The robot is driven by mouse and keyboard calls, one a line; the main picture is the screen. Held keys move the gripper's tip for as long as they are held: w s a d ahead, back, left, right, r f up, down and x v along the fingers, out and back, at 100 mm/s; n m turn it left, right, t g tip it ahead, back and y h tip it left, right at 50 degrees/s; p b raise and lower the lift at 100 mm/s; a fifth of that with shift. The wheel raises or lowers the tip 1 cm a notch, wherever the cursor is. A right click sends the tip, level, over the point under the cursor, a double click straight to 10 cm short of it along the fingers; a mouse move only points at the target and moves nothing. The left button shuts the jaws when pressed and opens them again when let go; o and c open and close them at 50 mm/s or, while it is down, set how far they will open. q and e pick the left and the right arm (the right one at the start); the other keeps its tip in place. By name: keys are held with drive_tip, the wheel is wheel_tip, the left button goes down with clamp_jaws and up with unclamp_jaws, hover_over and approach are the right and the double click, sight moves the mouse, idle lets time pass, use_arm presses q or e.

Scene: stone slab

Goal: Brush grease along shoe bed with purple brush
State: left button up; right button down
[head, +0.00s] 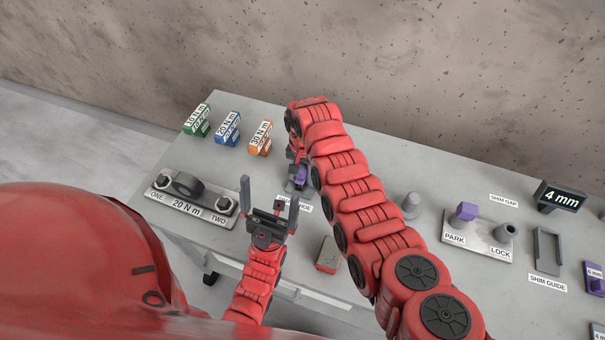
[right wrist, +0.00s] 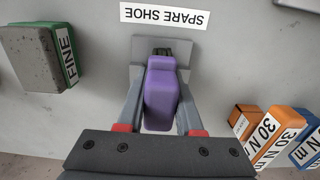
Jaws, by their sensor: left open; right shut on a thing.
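The purple brush (right wrist: 161,96) is between the fingers of my right gripper (right wrist: 160,75), which is shut on it. Its dark far end lies over a grey plate (right wrist: 205,52) beside the SPARE SHOE label (right wrist: 164,16). I cannot tell whether the brush touches the plate. In the head view the brush (head: 301,174) shows small beside my right arm, which hides much of that spot. My left gripper (head: 269,203) is open and empty above the front of the table, left of the brush. No grease can be made out.
Green (head: 197,120), blue (head: 228,128) and orange (head: 260,138) torque blocks stand at the back left. A 20 N m bar (head: 191,203) lies in front of them. A FINE block (right wrist: 35,57) is near the brush. A PARK/LOCK plate (head: 477,241) with a purple knob stands right.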

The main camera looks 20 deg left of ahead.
drive_tip(key=shift+s+f, duration=0.1)
drive_tip(key=shift+f, duration=0.15)
drive_tip(key=shift+d+f+b, duration=0.15)
drive_tip(key=shift+b, duration=0.75)
